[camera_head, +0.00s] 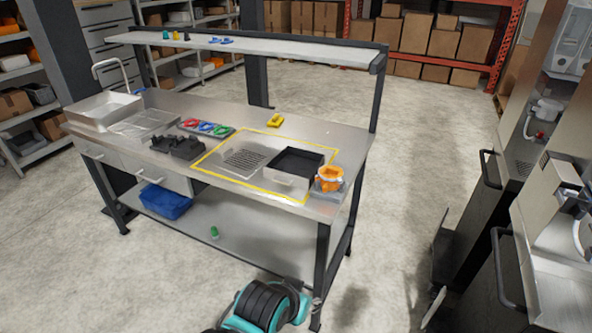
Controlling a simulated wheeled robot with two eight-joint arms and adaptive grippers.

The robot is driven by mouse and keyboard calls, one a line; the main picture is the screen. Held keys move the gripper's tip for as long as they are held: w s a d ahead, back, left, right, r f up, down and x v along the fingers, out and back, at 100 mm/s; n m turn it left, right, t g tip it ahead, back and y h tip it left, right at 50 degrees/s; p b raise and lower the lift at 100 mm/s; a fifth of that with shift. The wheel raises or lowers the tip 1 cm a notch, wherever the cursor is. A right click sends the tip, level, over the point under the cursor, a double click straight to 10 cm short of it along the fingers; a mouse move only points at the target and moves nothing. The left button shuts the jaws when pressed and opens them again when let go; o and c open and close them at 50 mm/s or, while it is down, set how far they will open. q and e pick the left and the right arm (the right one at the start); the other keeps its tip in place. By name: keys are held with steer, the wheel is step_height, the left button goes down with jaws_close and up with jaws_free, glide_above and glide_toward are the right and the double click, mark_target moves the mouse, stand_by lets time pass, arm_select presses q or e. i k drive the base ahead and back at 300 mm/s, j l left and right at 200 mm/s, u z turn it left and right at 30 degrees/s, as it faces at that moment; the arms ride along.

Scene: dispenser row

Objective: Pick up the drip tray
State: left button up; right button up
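A shallow steel tray with a dark inside (283,181) sits on the steel workbench, inside a yellow outline at the bench's front right. It looks like the drip tray, though I cannot be sure. A slotted grate (243,159) lies just left of it inside the same outline. A teal and black part of one of my arms shows at the bottom middle, well short of the bench; I cannot tell which arm. I see neither gripper's fingertips, and nothing touches the tray.
An orange object (329,178) stands right of the tray. The workbench (345,139) also bears several coloured pieces (205,127), a black fixture (177,146), a yellow item (275,120) and a sink (103,111). Steel dispensers (520,140) stand along the right. Open floor (425,150) lies between.

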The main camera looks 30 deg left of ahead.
mark_target(294, 165)
steer(key=i+j+z, duration=0.1)
steer(key=j+z, duration=0.15)
steer(key=j, duration=0.55)
steer(key=j+z, duration=0.3)
steer(key=j, duration=0.5)
steer(key=j+z, duration=0.25)
steer(key=j, duration=0.55)
steer(key=k+j+z, duration=0.1)
steer(key=j+z, duration=0.2)
steer(key=j, duration=0.5)
